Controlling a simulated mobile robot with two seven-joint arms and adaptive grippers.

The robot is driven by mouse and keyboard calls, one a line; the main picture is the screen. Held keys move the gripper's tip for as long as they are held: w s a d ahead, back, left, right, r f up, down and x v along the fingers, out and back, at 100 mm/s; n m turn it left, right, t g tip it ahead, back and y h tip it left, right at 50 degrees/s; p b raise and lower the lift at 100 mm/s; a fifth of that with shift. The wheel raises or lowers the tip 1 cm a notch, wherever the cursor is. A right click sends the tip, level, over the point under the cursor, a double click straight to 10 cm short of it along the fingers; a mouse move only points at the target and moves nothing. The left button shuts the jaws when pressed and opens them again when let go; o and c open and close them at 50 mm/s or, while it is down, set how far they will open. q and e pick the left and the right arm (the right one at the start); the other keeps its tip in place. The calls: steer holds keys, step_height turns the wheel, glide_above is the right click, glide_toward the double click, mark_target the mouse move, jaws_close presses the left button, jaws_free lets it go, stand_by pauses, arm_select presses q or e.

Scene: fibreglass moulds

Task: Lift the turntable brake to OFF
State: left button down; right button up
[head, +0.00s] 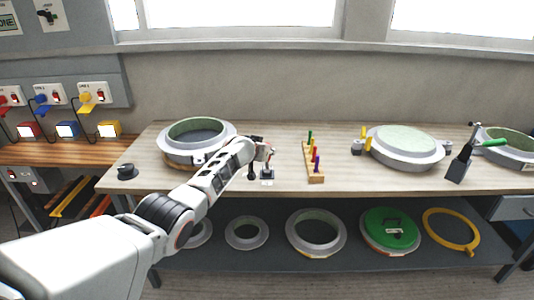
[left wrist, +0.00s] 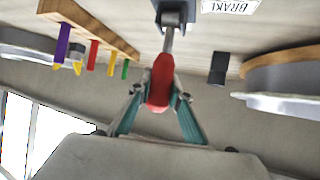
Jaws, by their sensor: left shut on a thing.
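The turntable brake is a small lever with a red handle (left wrist: 160,82) on a metal stem and a dark grey base (left wrist: 174,15). Its base (head: 267,178) also shows on the bench in the head view. A white label (left wrist: 230,5) reading "BRAK…" lies beside it, cut off by the frame edge. My left gripper (left wrist: 160,98) has its two teal fingers closed on the red handle, one on each side. In the head view my left gripper (head: 263,154) is just above the brake base and hides most of the lever. My right gripper is not seen.
A round mould (head: 172,150) stands left of the brake, with a small black post (head: 252,172) between them. A wooden rack (head: 315,178) of coloured pegs stands to the right. Further right are another round mould (head: 408,160) and a black-and-green tool (head: 460,164).

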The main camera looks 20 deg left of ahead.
arm_select(q)
steer(key=shift+w+r, duration=0.1)
stand_by(0.5)
steer(key=c, duration=1.8)
jaws_free()
steer(key=shift+w, duration=0.1)
steer(key=shift+s, duration=0.2)
steer(key=shift+v, duration=5.8)
steer(key=shift+a+r, duration=0.1)
steer(key=shift+r, duration=0.05)
